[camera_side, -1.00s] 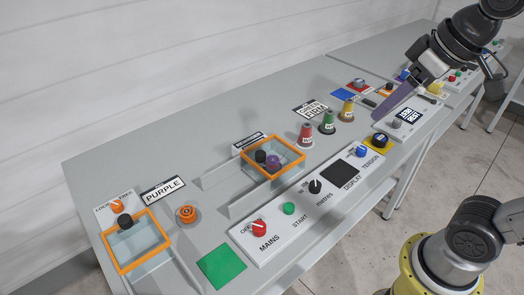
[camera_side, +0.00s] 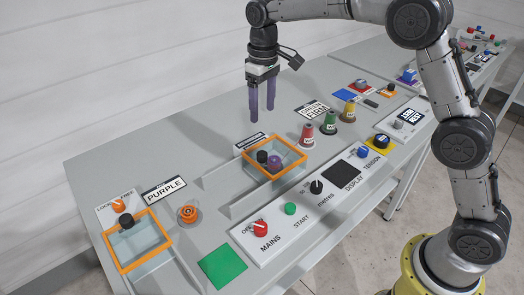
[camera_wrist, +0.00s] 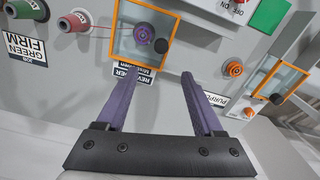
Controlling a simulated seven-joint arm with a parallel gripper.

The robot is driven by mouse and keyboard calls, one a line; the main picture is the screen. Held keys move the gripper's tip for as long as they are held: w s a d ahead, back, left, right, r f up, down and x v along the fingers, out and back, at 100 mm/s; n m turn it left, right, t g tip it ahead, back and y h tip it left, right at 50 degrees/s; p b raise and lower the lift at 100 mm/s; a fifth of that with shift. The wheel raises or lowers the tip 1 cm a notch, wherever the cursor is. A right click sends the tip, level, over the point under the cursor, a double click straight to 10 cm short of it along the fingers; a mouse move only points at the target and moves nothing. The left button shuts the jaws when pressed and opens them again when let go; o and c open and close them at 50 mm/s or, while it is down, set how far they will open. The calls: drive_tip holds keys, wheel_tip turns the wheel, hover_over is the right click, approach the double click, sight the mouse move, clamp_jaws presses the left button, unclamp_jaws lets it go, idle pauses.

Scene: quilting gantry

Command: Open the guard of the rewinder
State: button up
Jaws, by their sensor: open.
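The rewinder's guard is a clear panel in an orange frame (camera_side: 289,168), lying shut over its bay in the middle of the bench. It has a black knob (camera_side: 262,156), which the wrist view also shows (camera_wrist: 162,46). A purple spool (camera_wrist: 144,34) shows through the panel. The label behind it, read in the wrist view, says REWINDER (camera_wrist: 132,76). My gripper (camera_side: 262,114) points down with purple fingers apart and empty. It hangs above and behind the guard, not touching it. In the wrist view, the fingertips (camera_wrist: 160,73) appear just beside the label.
A second orange-framed guard (camera_side: 152,254) with a black knob is at the left, near an orange spool (camera_side: 188,214). Red, green and yellow cones (camera_side: 307,136) stand to the right. A control panel (camera_side: 265,252) with knobs lies in front. A green pad (camera_side: 222,267) is front left.

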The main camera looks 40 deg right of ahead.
sight(262, 153)
wheel_tip(262, 153, down, 15)
drive_tip(key=shift+a+r, duration=0.15)
drive_tip(key=shift+r, duration=0.05)
idle(0.3)
clamp_jaws()
idle(0.4)
idle(1.0)
